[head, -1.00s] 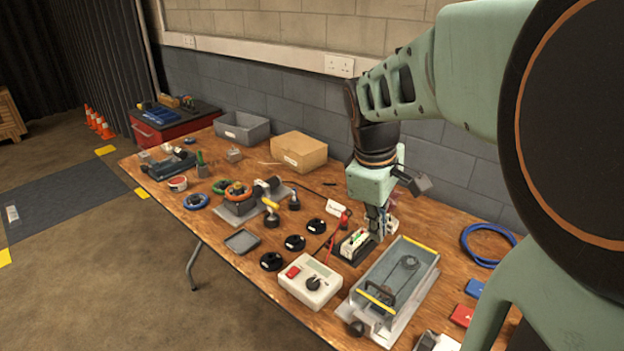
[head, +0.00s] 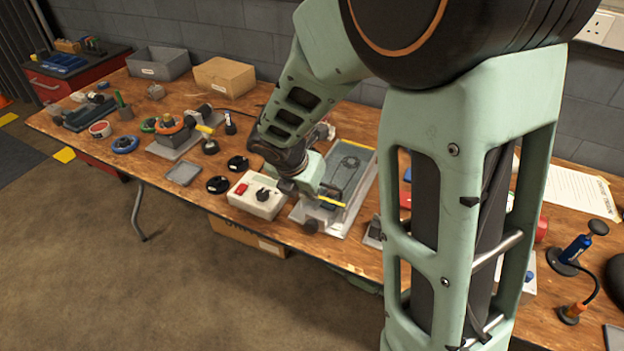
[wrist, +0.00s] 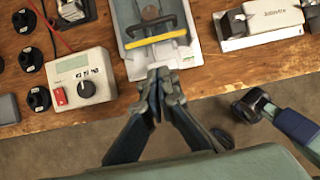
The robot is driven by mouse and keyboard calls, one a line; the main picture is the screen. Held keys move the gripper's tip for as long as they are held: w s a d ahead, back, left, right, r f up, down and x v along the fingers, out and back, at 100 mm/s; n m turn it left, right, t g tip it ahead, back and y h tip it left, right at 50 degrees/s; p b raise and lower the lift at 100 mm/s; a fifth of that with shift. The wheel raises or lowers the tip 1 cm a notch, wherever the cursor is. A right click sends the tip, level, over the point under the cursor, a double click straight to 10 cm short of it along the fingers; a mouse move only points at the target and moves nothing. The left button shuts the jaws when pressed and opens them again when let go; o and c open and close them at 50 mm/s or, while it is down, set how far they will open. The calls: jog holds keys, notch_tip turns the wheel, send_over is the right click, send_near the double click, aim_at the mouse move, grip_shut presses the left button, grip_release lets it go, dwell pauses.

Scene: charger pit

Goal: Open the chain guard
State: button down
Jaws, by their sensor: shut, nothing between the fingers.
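The chain guard (head: 360,165) is a see-through cover on a grey tray-like unit, with yellow edging and a dark handle. It appears to lie down over the unit. In the wrist view its near end shows at the top, with the black handle (wrist: 150,27) and the yellow bar (wrist: 158,43). My gripper (wrist: 161,78) is shut and empty, its fingertips just on the near side of the yellow bar; I cannot tell whether they touch the unit. In the head view my wrist hides part of the guard and the fingertips are hard to make out.
A white control box (head: 257,195) with a red switch and black knob stands close left of the guard. Black round pieces (wrist: 30,55) lie beyond it. A white device (wrist: 262,25) stands to the right. The table's front edge (wrist: 230,92) is close by.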

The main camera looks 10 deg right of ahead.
jog(key=b+x, duration=0.2)
jog(key=x, duration=0.5)
jog(key=shift+d+f, duration=0.1)
jog(key=shift+f, duration=0.3)
jog(key=shift+w+d+r+p, duration=0.3)
jog(key=shift+w+d+r, duration=0.1)
jog(key=shift+w, duration=0.2)
jog(key=shift+w+d+r+p, duration=0.25)
jog(key=shift+w+d+r, duration=0.1)
jog(key=shift+w, duration=0.2)
jog(key=shift+w+d, duration=0.35)
jog(key=shift+w, duration=0.1)
jog(key=shift+w+d+r+p, duration=0.15)
jog(key=shift+w+d+p, duration=0.1)
jog(key=shift+w+p, duration=0.15)
jog(key=p, duration=0.7)
send_over(347, 163)
jog(key=s+a, duration=0.1)
jog(key=s, duration=0.1)
jog(key=shift+a, duration=0.2)
jog(key=shift+s+a, duration=0.1)
